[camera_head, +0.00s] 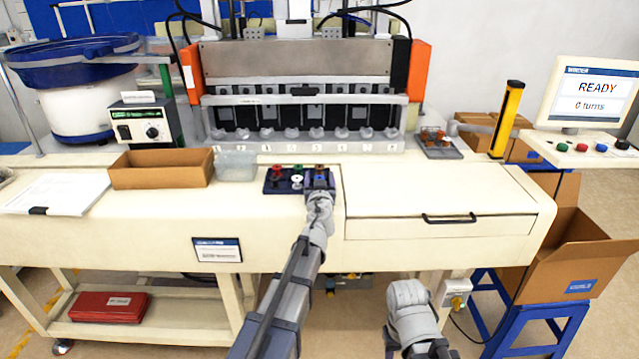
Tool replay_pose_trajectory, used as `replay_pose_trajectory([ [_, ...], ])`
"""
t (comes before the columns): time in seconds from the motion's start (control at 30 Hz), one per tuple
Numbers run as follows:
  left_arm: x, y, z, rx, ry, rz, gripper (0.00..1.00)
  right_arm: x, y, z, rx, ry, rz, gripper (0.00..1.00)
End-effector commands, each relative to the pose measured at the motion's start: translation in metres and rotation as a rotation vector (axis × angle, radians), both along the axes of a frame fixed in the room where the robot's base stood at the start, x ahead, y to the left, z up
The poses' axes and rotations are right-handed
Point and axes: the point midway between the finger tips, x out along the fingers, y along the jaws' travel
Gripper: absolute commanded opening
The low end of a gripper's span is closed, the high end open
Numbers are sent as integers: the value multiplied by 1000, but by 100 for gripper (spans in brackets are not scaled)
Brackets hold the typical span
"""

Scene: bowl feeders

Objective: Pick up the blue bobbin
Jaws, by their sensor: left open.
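A dark bobbin tray (270,188) lies on the cream bench in front of the machine. It holds several small bobbins, among them a red bobbin (277,171), a green bobbin (297,169), a white bobbin (297,181) and an orange-brown bobbin (320,167). A small spot of blue, apparently the blue bobbin (320,177), shows at my left gripper (319,182). This gripper is open over the right end of the tray and hides much of that spot. I cannot tell whether they touch. My right arm is low at the front, its fingers not visible.
A brown open box (160,179) and a clear bin (236,165) stand left of the tray. The winding machine (300,62) stands behind it. A grey parts tray (440,148) and a monitor (587,95) are to the right. The bench top right of the tray is clear.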

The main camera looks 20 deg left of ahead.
Motion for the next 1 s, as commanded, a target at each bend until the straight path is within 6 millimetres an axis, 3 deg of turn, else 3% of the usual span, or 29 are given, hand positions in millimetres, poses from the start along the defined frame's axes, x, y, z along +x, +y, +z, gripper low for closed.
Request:
replay_pose_trajectory([
  [0.17,-1,0,0,0,0,0,74,0,0,0,0,0,0,50],
  [0.8,-1,0,0,0,0,-1,2,0,0,0,0,0,0,50],
  [1.0,-1,0,0,0,0,-1,0,0,0,0,0,0,0,50],
])
